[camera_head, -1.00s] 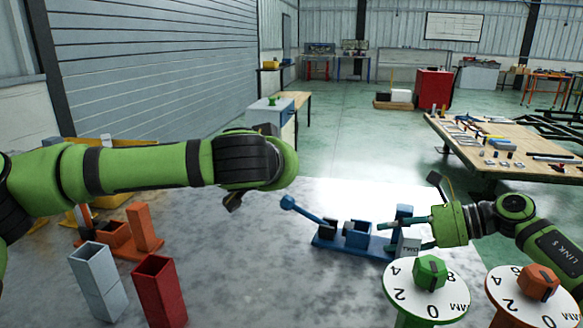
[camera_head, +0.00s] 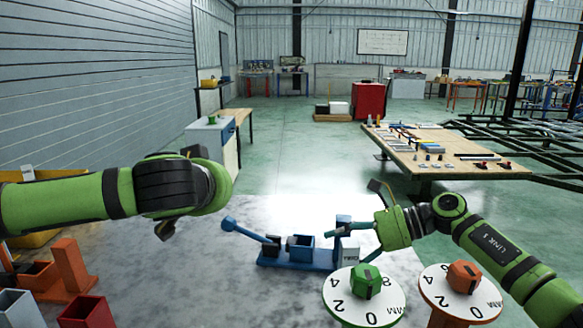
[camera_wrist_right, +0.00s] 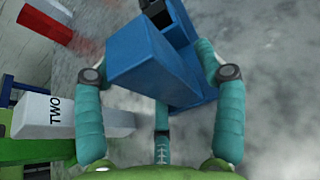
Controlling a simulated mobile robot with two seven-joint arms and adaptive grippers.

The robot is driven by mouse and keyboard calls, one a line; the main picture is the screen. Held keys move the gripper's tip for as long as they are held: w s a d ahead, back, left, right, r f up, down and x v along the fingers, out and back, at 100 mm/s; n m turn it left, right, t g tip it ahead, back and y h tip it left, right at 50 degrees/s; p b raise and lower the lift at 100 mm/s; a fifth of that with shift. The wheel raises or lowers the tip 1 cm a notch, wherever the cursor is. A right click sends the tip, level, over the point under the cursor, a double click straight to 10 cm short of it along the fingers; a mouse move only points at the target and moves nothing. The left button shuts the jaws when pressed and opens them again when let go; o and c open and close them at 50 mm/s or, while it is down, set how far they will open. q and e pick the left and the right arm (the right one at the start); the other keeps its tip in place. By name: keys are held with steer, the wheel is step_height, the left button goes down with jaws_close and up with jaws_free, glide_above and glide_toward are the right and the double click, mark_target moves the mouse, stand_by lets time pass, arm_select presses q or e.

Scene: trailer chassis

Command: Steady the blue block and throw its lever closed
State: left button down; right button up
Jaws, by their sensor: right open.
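The blue block (camera_head: 301,248) sits on a blue base on the grey table, with its lever (camera_head: 246,231) angled up to the left, ending in a round knob. A blue upright post (camera_head: 343,226) stands at the base's right end. My right gripper (camera_head: 353,243) is at this end, fingers apart. In the right wrist view the right gripper (camera_wrist_right: 158,76) has one finger on each side of a blue upright part (camera_wrist_right: 150,55); I cannot tell whether they touch it. My left arm reaches in from the left, above the table; its fingers do not show.
A white block marked TWO (camera_wrist_right: 48,115) stands beside the right gripper's left finger. A green-knob dial (camera_head: 366,282) and an orange-knob dial (camera_head: 463,277) stand in front. An orange fixture (camera_head: 70,268) and a red box (camera_head: 87,312) are at left. The table between is bare.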

steer(key=shift+v, duration=3.35)
steer(key=o, duration=0.6)
steer(key=shift+c, duration=0.2)
steer(key=v, duration=1.2)
